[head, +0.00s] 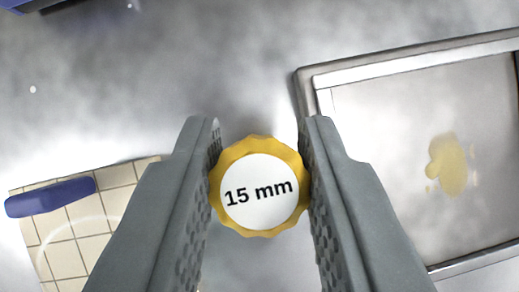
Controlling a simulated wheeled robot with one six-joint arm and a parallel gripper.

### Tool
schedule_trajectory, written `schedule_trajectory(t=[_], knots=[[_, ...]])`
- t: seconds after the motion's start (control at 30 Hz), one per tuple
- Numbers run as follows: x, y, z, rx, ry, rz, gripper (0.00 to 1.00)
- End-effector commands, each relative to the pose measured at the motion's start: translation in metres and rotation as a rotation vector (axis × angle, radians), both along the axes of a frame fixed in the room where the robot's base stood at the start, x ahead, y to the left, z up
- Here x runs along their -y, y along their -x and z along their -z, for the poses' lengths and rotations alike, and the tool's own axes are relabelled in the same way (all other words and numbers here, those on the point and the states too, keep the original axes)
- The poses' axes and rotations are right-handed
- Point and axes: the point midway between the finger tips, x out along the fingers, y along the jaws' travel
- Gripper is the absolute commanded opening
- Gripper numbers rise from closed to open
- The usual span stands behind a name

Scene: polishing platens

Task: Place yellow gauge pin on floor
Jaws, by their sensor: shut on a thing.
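The yellow gauge pin (261,187) shows end-on, with a scalloped yellow rim and a white face marked "15 mm". My gripper (261,180) is shut on it, with one grey finger touching the rim on each side. The rest of the pin below its face is hidden. A grey, cloudy, shiny surface (215,65), which may be the floor, lies beneath. I cannot tell how far the pin is above it.
A metal-framed tray or panel (395,69) with a yellow smear (449,166) lies at right. A tiled beige piece (115,183) with a blue bar (50,197) is at lower left. A blue object (30,4) is at the top left. The upper middle is clear.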

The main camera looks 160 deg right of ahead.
Motion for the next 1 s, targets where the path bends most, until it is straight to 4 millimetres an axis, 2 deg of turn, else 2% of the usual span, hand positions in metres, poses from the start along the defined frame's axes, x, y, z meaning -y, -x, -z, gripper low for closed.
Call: schedule_trajectory(t=[0.1,0.47,0.5,0.57,0.87,1.0], knots=[[-0.0001,0.0001,0.0094,0.000,0.000,0.001,0.02],[0.0000,0.0000,0.0125,0.000,0.000,0.001,0.02],[0.0000,0.0000,0.0121,0.000,0.000,0.001,0.34],[0.0000,-0.0001,0.0120,0.000,0.000,0.001,0.46],[0.0000,0.0000,0.0112,0.000,0.000,0.000,0.48],[0.0014,0.0029,0.0032,0.002,0.000,0.001,0.48]])
